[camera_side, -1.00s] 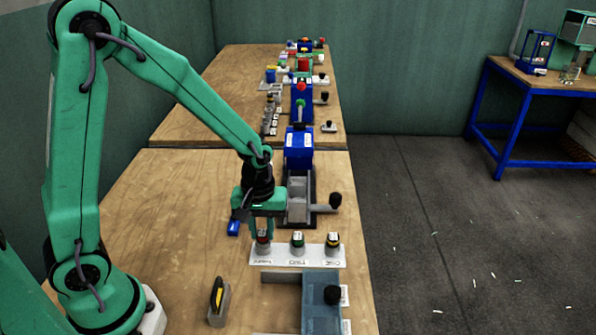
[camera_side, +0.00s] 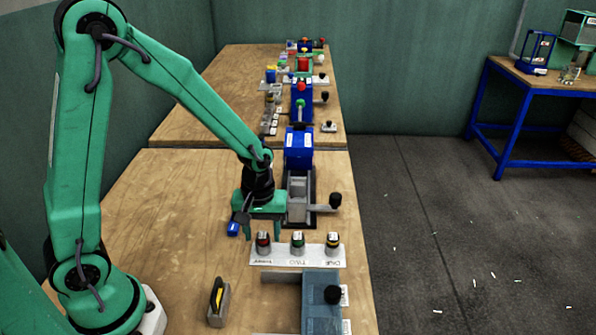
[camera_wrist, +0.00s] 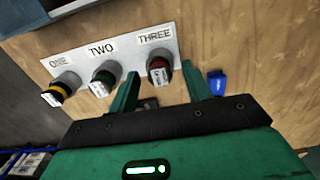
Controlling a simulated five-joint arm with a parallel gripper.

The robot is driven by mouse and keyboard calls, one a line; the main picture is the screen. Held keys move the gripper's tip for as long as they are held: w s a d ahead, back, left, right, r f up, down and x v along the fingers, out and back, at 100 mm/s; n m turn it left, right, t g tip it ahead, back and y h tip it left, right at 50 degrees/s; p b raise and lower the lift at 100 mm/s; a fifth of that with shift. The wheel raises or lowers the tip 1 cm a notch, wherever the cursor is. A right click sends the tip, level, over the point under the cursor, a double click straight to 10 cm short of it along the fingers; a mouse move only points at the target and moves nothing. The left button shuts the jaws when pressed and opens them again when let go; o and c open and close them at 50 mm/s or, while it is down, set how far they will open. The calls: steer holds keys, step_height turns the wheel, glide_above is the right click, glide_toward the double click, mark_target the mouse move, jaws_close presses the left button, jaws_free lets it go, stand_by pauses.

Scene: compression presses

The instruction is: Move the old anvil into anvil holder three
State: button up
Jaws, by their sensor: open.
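A white anvil holder strip (camera_wrist: 112,58) has places labelled ONE, TWO and THREE; it also shows in the side view (camera_side: 297,257). A yellow-banded anvil (camera_wrist: 57,91) is at ONE, a green-banded anvil (camera_wrist: 104,80) at TWO and a red-banded anvil (camera_wrist: 158,70) at THREE. Which one is the old anvil cannot be told. My gripper (camera_wrist: 160,71) is open, its fingers to either side of the red-banded anvil in the wrist view. In the side view my gripper (camera_side: 263,232) is just above and behind that anvil; contact cannot be made out.
A blue press (camera_side: 299,150) with a black-knobbed handle (camera_side: 335,200) stands behind the strip. A small blue object (camera_side: 233,229) lies left of my gripper. A grey stand with a yellow insert (camera_side: 218,302) and a translucent blue box (camera_side: 321,300) are in front. The table's left side is clear.

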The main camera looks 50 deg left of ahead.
mark_target(263, 235)
steer(key=shift+r, duration=3.85)
steer(key=shift+s+r, duration=0.1)
steer(key=shift+r, duration=0.3)
steer(key=s+a+r+m+t, duration=0.2)
steer(key=s+r+m+t, duration=0.3)
steer(key=s+r+m, duration=0.4)
steer(key=shift+s+r+t, duration=0.3)
steer(key=shift+s+r, duration=0.85)
steer(key=shift+r, duration=0.6)
